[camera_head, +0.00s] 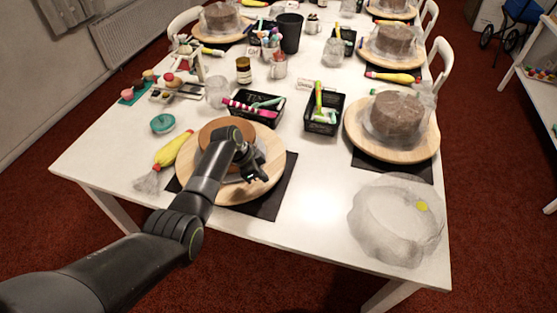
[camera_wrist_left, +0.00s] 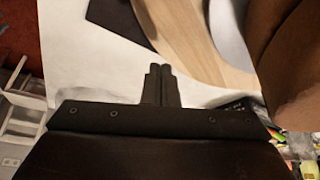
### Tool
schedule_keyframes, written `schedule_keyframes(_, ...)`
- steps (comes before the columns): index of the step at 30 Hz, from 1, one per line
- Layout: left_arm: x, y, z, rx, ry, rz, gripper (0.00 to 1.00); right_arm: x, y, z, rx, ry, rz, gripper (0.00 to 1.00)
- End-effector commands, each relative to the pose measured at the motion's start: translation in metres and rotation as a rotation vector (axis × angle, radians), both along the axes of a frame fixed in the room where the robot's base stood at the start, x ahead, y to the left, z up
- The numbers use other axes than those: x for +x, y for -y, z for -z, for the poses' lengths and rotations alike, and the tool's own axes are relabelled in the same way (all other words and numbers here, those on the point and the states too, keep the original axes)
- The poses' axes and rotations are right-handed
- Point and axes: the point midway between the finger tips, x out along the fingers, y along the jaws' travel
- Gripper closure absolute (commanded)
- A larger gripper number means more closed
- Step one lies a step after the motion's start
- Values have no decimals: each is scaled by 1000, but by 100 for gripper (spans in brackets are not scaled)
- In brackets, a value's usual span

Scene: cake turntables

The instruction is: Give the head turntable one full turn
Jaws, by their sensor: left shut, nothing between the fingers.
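The head turntable (camera_head: 270,185) is a round pale wooden disc at the near end of the white table, on a black mat (camera_head: 275,205). A brown cake (camera_head: 217,128) sits on it, partly hidden by my left arm. My left gripper (camera_head: 257,177) is over the right part of the disc, beside the cake, shut and empty. In the left wrist view its closed fingers (camera_wrist_left: 160,76) point toward the disc's wooden rim (camera_wrist_left: 185,35), with the cake (camera_wrist_left: 295,60) at the right. I cannot tell whether the fingertips touch the disc. My right gripper is not in view.
A yellow piping bag (camera_head: 172,150) lies left of the turntable, near a teal round item (camera_head: 163,123). Black trays (camera_head: 254,108) of tools stand behind it. A second turntable (camera_head: 430,147) with a wrapped cake and a crumpled clear bag (camera_head: 395,220) are at the right. The front middle of the table is clear.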

Motion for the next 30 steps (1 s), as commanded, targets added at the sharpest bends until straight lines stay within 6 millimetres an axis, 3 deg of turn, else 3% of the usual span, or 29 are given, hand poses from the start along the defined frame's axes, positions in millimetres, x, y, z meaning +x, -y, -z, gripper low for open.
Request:
schedule_keyframes(9, -3, -5, -2, 1, -2, -1, 100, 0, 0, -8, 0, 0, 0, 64)
schedule_keyframes(21, -43, -64, -6, 1, -3, -3, 100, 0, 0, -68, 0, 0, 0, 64)
schedule_keyframes(26, -54, -81, -2, 1, -2, 0, 100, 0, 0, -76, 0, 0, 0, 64)
schedule_keyframes(30, -54, -91, 2, 2, 0, -1, 100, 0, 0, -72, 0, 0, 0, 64)
